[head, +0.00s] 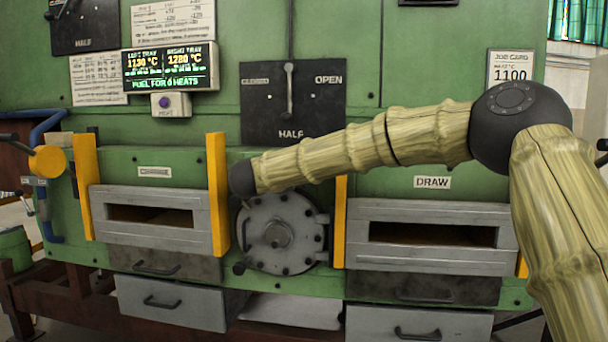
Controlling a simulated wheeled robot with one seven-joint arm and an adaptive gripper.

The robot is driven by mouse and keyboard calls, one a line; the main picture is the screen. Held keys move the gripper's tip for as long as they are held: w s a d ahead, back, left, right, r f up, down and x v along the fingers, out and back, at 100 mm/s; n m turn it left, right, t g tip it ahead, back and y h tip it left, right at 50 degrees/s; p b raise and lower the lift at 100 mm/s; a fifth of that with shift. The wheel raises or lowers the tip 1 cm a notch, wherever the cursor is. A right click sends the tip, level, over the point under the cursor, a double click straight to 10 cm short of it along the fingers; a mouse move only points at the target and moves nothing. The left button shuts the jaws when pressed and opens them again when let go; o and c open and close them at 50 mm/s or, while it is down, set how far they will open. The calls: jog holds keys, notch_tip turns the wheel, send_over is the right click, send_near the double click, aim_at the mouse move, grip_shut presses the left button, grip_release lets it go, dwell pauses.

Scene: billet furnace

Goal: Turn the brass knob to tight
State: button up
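No knob that is clearly brass shows in the head view. A round grey bolted hatch (295,255) sits low in the middle of the green furnace, with a dull grey hub (278,234) at its centre. A yellow-orange disc (47,160) stands at the far left by a blue pipe; I cannot tell whether it is the knob. My bamboo-patterned arm crosses from the right, and its dark far joint is in front of the furnace just above and left of the hatch. My gripper itself is not visible.
Grey slotted doors flank the hatch, left (150,232) and right (430,253), beside upright yellow bars (217,195). Grey drawers (170,303) with handles are below. A black lever plate (262,120) marked HALF and OPEN and a lit display (170,68) are above.

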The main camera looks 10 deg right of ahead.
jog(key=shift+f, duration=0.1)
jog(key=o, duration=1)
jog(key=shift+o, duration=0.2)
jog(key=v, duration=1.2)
